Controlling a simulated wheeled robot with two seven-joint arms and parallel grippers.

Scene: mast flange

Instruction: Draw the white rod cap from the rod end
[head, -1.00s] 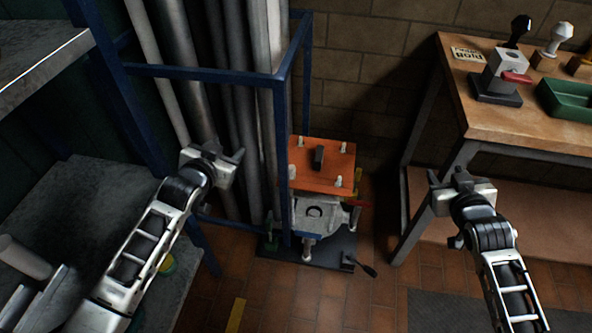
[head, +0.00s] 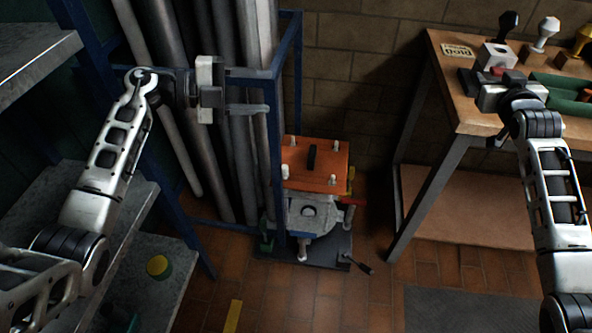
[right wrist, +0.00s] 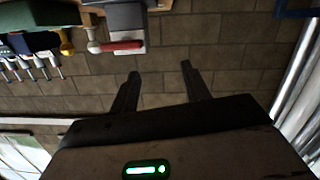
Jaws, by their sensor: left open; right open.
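Several small white upright pieces, one at the front left (head: 285,171), stand near the corners of an orange plate (head: 322,183) on a grey flanged fixture. A white-headed piece (head: 548,27) stands on a wooden block on the bench. I cannot tell which of these is the white rod cap. My left gripper (head: 262,91) is open and empty, its fingers pointing right in front of the rack's pipes. My right gripper (head: 508,78) is open over the bench's left part, covering part of the grey block (head: 498,54) there. Its spread, empty fingers show in the right wrist view (right wrist: 160,70).
Grey pipes (head: 240,150) stand in a blue rack (head: 278,185) beside the fixture. The wooden bench (head: 470,105) also carries a black-headed piece (head: 508,24), a gold piece (head: 584,42) and a green tray (head: 560,84). Grey shelves (head: 165,270) are at left. Floor between is clear.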

